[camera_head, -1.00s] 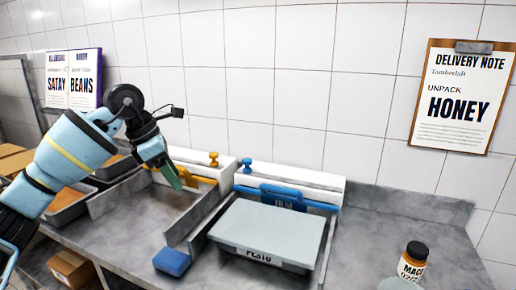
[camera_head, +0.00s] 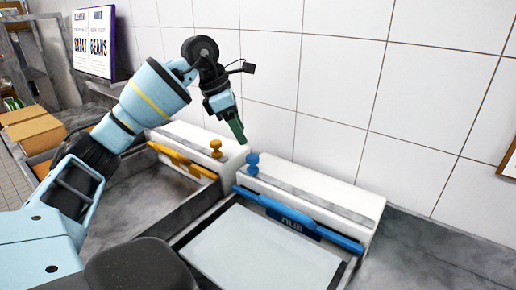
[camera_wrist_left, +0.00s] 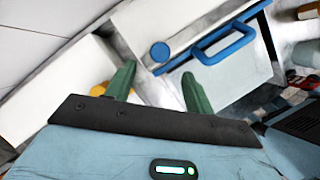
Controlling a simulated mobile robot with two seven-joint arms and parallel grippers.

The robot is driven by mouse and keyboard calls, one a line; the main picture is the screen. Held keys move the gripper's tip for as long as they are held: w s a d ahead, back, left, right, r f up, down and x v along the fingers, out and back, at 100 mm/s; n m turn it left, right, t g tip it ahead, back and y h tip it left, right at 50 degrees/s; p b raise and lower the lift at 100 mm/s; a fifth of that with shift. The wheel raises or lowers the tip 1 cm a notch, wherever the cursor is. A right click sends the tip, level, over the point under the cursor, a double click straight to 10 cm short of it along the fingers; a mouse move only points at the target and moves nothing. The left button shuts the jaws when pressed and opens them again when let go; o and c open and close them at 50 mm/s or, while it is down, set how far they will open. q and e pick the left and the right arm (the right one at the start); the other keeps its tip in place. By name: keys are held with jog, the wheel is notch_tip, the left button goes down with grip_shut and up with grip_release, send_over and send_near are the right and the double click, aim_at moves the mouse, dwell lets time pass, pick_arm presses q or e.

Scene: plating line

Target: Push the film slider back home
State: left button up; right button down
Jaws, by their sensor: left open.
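Two white film dispensers stand against the wall. The right one (camera_head: 330,196) has a blue knob (camera_head: 252,163) at its left end and a blue bar (camera_head: 300,220) along its front. My left gripper (camera_head: 238,130), with green fingers, is above and near the two knobs, apart from both as far as I can tell.
A pale covered tray (camera_head: 262,255) sits in front of the blue bar. Cardboard boxes (camera_head: 35,133) stand at the far left. The tiled wall (camera_head: 340,90) rises close behind the dispensers. The grey counter (camera_head: 425,260) at right is clear.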

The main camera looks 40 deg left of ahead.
aim_at(252, 156)
pick_arm(q)
jog(key=shift+x, duration=3.85)
grip_shut()
